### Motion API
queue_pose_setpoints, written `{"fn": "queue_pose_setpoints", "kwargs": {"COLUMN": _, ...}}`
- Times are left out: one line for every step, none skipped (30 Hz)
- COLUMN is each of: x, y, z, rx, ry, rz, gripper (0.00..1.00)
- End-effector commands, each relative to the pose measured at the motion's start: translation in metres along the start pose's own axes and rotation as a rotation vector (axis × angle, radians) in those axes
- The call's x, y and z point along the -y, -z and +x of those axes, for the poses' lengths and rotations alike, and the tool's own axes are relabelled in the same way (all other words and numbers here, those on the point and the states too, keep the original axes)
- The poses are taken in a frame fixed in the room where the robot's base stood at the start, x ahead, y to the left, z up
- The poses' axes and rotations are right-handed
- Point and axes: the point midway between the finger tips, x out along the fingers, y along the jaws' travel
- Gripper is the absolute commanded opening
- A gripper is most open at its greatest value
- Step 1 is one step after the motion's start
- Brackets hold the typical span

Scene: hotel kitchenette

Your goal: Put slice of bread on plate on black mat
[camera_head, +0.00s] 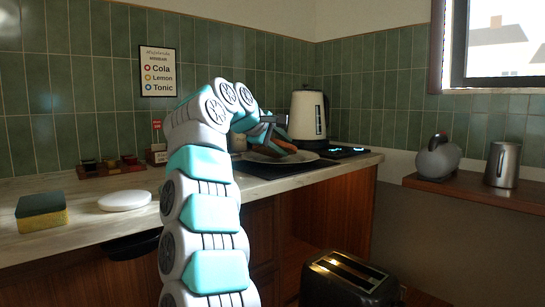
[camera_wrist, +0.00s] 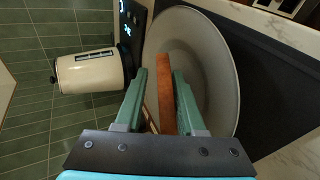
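The slice of bread (camera_wrist: 166,85) is a brown strip seen edge-on between the fingers of my gripper (camera_wrist: 160,75) in the wrist view. A gap shows between the bread and the left finger; the right finger is close beside it, and contact is unclear. The grey round plate (camera_wrist: 222,95) lies behind the bread, on the black mat (camera_wrist: 262,85). In the head view my gripper (camera_head: 270,128) is over the plate (camera_head: 305,157), with the brown bread (camera_head: 284,145) low at the plate. The black mat (camera_head: 262,170) shows under the plate. Whether the bread touches the plate is partly hidden.
A cream kettle (camera_head: 307,115) stands behind the plate, and shows in the wrist view (camera_wrist: 90,75). A sponge (camera_head: 41,212) and a white disc (camera_head: 124,200) lie on the left counter. A black toaster (camera_head: 350,280) is low in front. A side shelf holds a metal jug (camera_head: 502,165).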

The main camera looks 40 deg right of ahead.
Motion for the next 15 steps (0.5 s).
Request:
{"fn": "queue_pose_setpoints", "kwargs": {"x": 0.001, "y": 0.001, "z": -0.006, "rx": -0.001, "ry": 0.000, "rz": 0.000, "gripper": 0.38}}
{"fn": "queue_pose_setpoints", "kwargs": {"x": 0.001, "y": 0.001, "z": -0.009, "rx": -0.002, "ry": 0.000, "rz": -0.001, "gripper": 0.38}}
{"fn": "queue_pose_setpoints", "kwargs": {"x": 0.000, "y": 0.001, "z": -0.014, "rx": -0.001, "ry": 0.000, "rz": -0.002, "gripper": 0.38}}
{"fn": "queue_pose_setpoints", "kwargs": {"x": 0.000, "y": 0.001, "z": -0.017, "rx": -0.001, "ry": -0.001, "rz": -0.002, "gripper": 0.38}}
{"fn": "queue_pose_setpoints", "kwargs": {"x": 0.000, "y": 0.001, "z": -0.020, "rx": -0.001, "ry": -0.001, "rz": -0.002, "gripper": 0.38}}
{"fn": "queue_pose_setpoints", "kwargs": {"x": 0.000, "y": 0.001, "z": -0.024, "rx": 0.000, "ry": -0.002, "rz": -0.002, "gripper": 0.38}}
{"fn": "queue_pose_setpoints", "kwargs": {"x": 0.000, "y": 0.001, "z": -0.028, "rx": 0.000, "ry": -0.002, "rz": -0.002, "gripper": 0.38}}
{"fn": "queue_pose_setpoints", "kwargs": {"x": 0.000, "y": 0.001, "z": -0.031, "rx": -0.001, "ry": -0.002, "rz": -0.001, "gripper": 0.38}}
{"fn": "queue_pose_setpoints", "kwargs": {"x": 0.000, "y": 0.001, "z": -0.035, "rx": -0.001, "ry": -0.002, "rz": 0.000, "gripper": 0.38}}
{"fn": "queue_pose_setpoints", "kwargs": {"x": 0.000, "y": 0.001, "z": -0.038, "rx": -0.001, "ry": -0.001, "rz": 0.000, "gripper": 0.38}}
{"fn": "queue_pose_setpoints", "kwargs": {"x": 0.000, "y": 0.001, "z": -0.042, "rx": -0.001, "ry": -0.001, "rz": -0.001, "gripper": 0.38}}
{"fn": "queue_pose_setpoints", "kwargs": {"x": 0.000, "y": 0.002, "z": -0.046, "rx": 0.000, "ry": 0.000, "rz": -0.003, "gripper": 0.38}}
{"fn": "queue_pose_setpoints", "kwargs": {"x": 0.000, "y": 0.002, "z": -0.049, "rx": 0.001, "ry": 0.000, "rz": -0.003, "gripper": 0.38}}
{"fn": "queue_pose_setpoints", "kwargs": {"x": 0.000, "y": 0.001, "z": -0.051, "rx": 0.001, "ry": 0.000, "rz": -0.003, "gripper": 0.38}}
{"fn": "queue_pose_setpoints", "kwargs": {"x": 0.001, "y": 0.001, "z": -0.054, "rx": 0.002, "ry": 0.000, "rz": -0.003, "gripper": 0.38}}
